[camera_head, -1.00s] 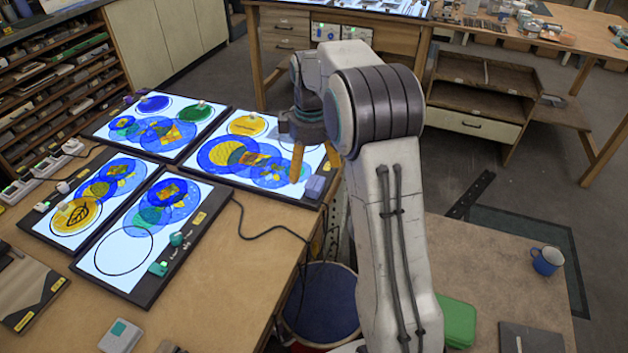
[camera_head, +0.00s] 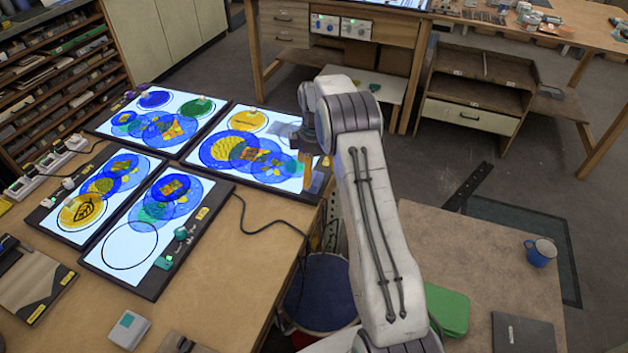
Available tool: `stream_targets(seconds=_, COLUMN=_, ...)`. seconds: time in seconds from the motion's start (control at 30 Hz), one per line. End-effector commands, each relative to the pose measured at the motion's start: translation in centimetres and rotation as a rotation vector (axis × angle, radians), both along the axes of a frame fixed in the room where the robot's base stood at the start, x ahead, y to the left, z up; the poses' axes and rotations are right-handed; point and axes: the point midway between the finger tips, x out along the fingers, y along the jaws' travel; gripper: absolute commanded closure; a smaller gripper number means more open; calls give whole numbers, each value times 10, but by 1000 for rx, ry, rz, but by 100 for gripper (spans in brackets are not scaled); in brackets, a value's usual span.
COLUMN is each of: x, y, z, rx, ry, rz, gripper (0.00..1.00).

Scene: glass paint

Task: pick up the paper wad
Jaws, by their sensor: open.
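I cannot make out a paper wad in the head view. My gripper (camera_head: 308,172) is over the right edge of the far right light panel (camera_head: 273,187). Only one orange-brown finger shows clearly, pointing down. My own arm hides part of the gripper and what lies behind it. The gripper is open, and I see nothing held in it.
Several lit panels with coloured glass circles lie on the wooden bench (camera_head: 235,262). A black cable (camera_head: 262,232) runs off its right edge. A blue stool (camera_head: 318,290) is below. A green box (camera_head: 447,308) and a blue mug (camera_head: 540,252) stand on the right table (camera_head: 475,262).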

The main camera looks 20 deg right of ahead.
Motion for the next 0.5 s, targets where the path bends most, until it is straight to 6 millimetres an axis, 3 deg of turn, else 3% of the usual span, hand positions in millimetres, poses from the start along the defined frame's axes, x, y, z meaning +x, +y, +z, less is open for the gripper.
stream_targets(seconds=0.2, x=-1, y=3, z=-26, rx=1, ry=4, rz=-1, gripper=13)
stream_targets(seconds=0.5, x=-1, y=2, z=-39, rx=0, ry=1, rz=-1, gripper=13)
